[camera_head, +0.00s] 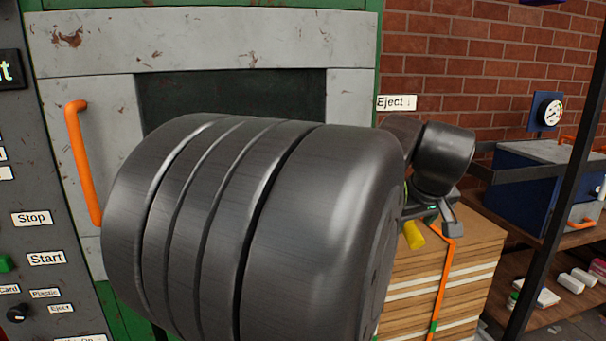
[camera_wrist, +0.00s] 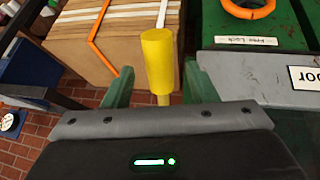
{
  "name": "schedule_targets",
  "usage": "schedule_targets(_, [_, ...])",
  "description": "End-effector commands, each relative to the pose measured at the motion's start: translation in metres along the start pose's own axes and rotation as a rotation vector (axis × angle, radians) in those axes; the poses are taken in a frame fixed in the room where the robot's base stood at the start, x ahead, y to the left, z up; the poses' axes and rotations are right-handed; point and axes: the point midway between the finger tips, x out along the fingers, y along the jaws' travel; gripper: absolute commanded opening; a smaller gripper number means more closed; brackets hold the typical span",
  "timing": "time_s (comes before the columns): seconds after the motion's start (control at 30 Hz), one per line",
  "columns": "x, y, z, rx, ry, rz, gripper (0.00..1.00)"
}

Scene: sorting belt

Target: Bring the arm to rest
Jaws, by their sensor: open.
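My gripper (camera_wrist: 157,72) is open in the wrist view, its two green fingers spread apart. A yellow handle-like piece (camera_wrist: 158,55) shows between the fingers, wide at the far end and narrower toward the palm. I cannot tell whether a finger touches it. In the camera_head view my dark arm fills the middle, and my gripper (camera_head: 428,212) is partly hidden behind it. The yellow piece (camera_head: 413,236) shows just below it.
A strapped cardboard stack (camera_head: 450,275) stands below and behind my gripper. A green and grey machine (camera_head: 200,45) with an orange handle (camera_head: 82,160) is behind my arm. A dark post (camera_head: 555,170) and a shelf with a blue box (camera_head: 525,190) stand at the right.

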Motion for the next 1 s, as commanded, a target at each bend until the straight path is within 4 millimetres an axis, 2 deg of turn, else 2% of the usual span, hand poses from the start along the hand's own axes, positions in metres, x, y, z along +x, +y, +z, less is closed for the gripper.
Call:
schedule_targets(0.1, [-0.026,0.001,-0.001,0.001,0.004,0.004,0.52])
schedule_targets(0.5, [-0.106,0.000,0.000,0.001,0.003,0.002,0.52])
schedule_targets(1.0, [-0.002,0.000,0.001,0.000,-0.004,-0.003,0.52])
